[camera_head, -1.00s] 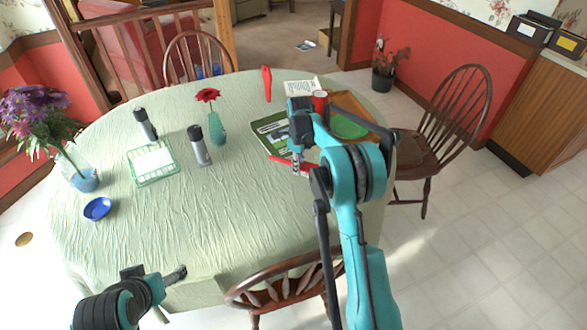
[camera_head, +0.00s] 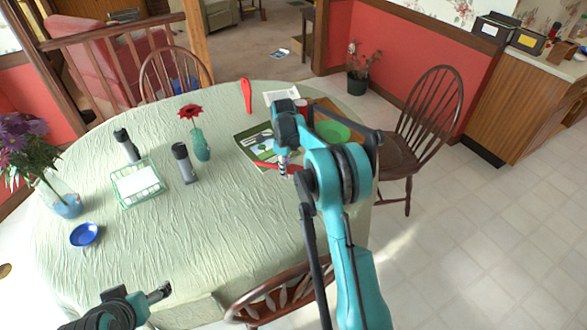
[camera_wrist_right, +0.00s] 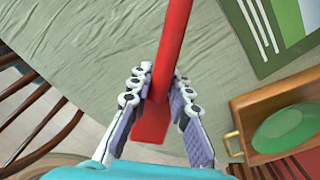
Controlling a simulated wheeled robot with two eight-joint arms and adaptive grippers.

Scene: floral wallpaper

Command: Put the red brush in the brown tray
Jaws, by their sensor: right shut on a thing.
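My right gripper (camera_head: 284,170) is shut on a long red tool, the red brush (camera_head: 264,165), over the table near the green-and-white book. In the right wrist view the red brush (camera_wrist_right: 174,45) runs between the fingers (camera_wrist_right: 155,98), its broad end just past them. The brown tray (camera_head: 321,103) is at the table's right side, partly hidden by my right arm. In the right wrist view the tray (camera_wrist_right: 285,97) is right of the gripper and holds a green round dish (camera_wrist_right: 286,128). My left gripper (camera_head: 160,293) is low at the front left, its opening unclear.
Another red utensil (camera_head: 246,95) lies at the table's back. The book (camera_head: 255,142), a red flower in a green vase (camera_head: 202,148), dark-topped grey objects (camera_head: 184,163), a green wire basket (camera_head: 138,182) and a blue bowl (camera_head: 84,235) are on the table. The front middle is clear.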

